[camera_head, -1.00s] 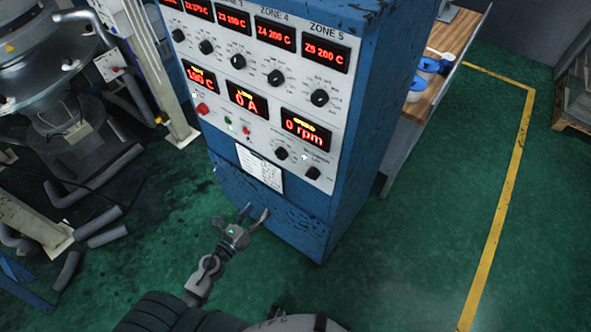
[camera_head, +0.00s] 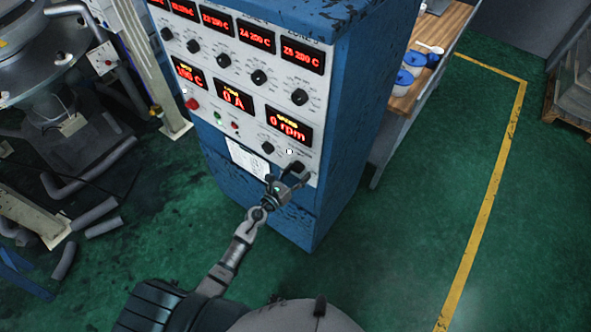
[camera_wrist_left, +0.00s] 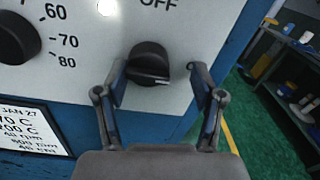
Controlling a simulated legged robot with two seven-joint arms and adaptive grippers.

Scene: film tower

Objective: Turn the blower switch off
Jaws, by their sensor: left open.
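The blower switch is a black rotary knob (camera_wrist_left: 148,63) on the white panel, under the word OFF in the left wrist view. Its grip bar lies nearly level, with a pale line toward the lower right. In the head view the knob (camera_head: 297,166) is at the panel's lower right, partly behind my fingers. My left gripper (camera_head: 287,181) is open in front of it. In the wrist view the two fingers (camera_wrist_left: 157,72) stand on either side of the knob, with gaps visible; depth to the panel is hard to judge. My right gripper is not in view.
Another black knob (camera_head: 267,147) is just left of the switch, with a paper sheet (camera_head: 249,160) below. Red displays, more dials and a red button (camera_head: 192,104) fill the blue cabinet (camera_head: 340,130). A wooden bench (camera_head: 440,50) stands behind right.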

